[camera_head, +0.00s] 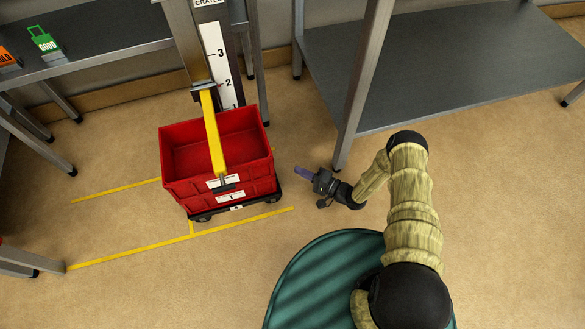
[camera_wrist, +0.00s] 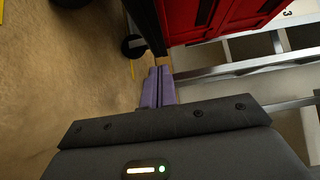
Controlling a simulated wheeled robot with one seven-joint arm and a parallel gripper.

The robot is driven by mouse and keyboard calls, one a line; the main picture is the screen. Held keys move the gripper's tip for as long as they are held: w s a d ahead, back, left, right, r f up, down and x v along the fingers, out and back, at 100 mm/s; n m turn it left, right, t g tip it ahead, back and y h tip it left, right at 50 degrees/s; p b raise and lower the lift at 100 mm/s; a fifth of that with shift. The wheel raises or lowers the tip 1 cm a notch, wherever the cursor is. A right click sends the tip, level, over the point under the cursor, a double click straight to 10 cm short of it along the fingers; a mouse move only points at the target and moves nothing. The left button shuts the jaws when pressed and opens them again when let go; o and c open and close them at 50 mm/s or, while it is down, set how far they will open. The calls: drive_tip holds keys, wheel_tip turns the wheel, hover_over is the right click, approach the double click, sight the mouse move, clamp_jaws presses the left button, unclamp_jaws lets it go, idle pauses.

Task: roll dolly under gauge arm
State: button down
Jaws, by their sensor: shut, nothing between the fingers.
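A low black dolly (camera_head: 205,217) on casters stands on the floor and carries red crates (camera_head: 172,172), apparently stacked. Its dark edge (camera_wrist: 146,22) and a caster also show in the wrist view. The yellow gauge arm (camera_head: 213,135) reaches out from a post with a numbered scale (camera_head: 219,60) and passes over the open top crate in the head view; its height clearance is hard to judge. My gripper (camera_head: 300,172) is shut and empty, to the right of the dolly. Its purple fingertips (camera_wrist: 158,72) point toward the dolly's side and appear just apart from it.
Yellow floor lines (camera_head: 180,241) run in front and left of the dolly. A grey table (camera_head: 470,60) with a leg near my gripper stands at right. A bench (camera_head: 100,32) with green and orange tags stands at left. Floor in front is mostly clear.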

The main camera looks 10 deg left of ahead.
drive_tip(key=p+v, duration=0.2)
drive_tip(key=v, duration=0.5)
drive_tip(key=shift+s+d, duration=0.15)
drive_tip(key=shift+d, duration=0.2)
drive_tip(key=shift+a, duration=0.1)
